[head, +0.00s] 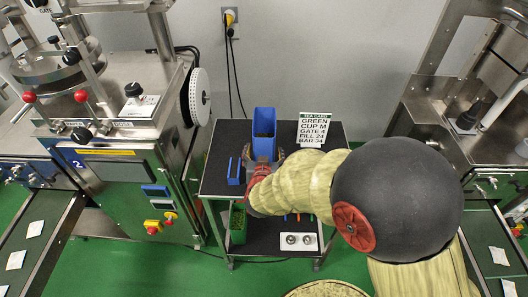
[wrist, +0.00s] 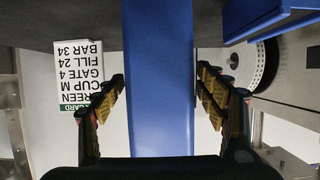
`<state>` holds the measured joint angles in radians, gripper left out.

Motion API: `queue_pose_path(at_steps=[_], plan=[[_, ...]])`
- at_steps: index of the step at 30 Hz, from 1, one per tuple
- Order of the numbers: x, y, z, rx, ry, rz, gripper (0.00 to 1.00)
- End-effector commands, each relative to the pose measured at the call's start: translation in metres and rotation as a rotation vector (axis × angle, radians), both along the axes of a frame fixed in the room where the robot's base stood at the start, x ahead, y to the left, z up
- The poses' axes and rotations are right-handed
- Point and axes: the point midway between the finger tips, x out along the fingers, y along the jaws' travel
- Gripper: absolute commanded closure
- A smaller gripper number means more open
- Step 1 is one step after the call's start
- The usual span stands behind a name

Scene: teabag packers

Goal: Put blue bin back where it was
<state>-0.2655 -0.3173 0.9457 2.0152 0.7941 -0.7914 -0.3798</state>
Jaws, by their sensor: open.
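A tall blue bin (head: 264,123) stands upright on the top of a small cart (head: 219,140), toward its back middle. My gripper (head: 263,162) is at the near side of this bin, above the cart top. In the wrist view the blue bin (wrist: 159,80) fills the middle, and my open gripper (wrist: 161,88) has one finger on each side of it. The gaps are narrow, and I cannot tell whether either finger touches the bin. The bin's lower part is partly hidden by my gripper in the head view.
A smaller blue holder (head: 235,171) stands left on the cart top. A tea card (head: 313,130) stands at the back right. A green bin (head: 238,224) and a white tray (head: 299,241) are on the lower shelf. Machines flank the cart left (head: 125,165) and right (head: 485,150).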

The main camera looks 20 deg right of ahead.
Motion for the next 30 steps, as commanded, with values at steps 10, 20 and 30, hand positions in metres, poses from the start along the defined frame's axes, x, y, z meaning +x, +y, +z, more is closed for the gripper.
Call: queue_pose_path(at_steps=[10,20,30], plan=[[-0.05,0.019,0.028,0.001,-0.001,0.005,0.28],[-0.097,0.033,0.046,0.001,-0.001,0.003,0.28],[-0.091,0.06,0.073,0.128,0.034,0.098,0.28]])
